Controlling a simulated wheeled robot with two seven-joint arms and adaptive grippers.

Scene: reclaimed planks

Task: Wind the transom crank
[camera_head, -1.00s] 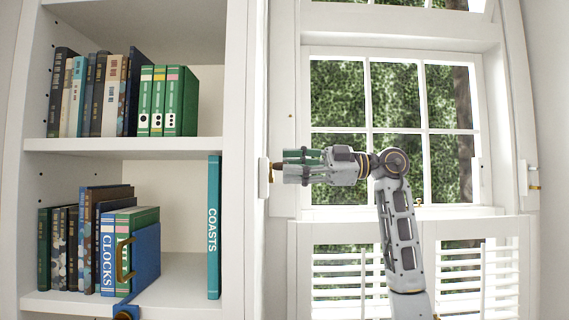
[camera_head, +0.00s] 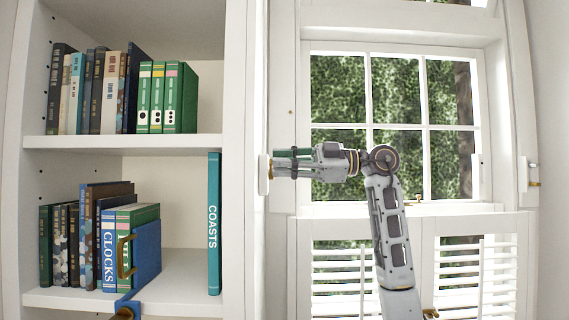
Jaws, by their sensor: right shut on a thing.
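The transom crank (camera_head: 264,174) is a pale fitting on the white post between the bookcase and the window. My right gripper (camera_head: 276,163) reaches left across the window to it and is shut at the crank. The fingers hide most of the crank's handle, so its exact angle is hard to tell. The transom (camera_head: 425,4) shows only as a strip at the top edge, tilted at its right end.
A white bookcase (camera_head: 120,143) with several books stands close on the left; a teal book (camera_head: 214,224) is near the crank. White louvred shutters (camera_head: 340,280) stand below the sash window. A white and brass fitting (camera_head: 531,174) is on the right frame.

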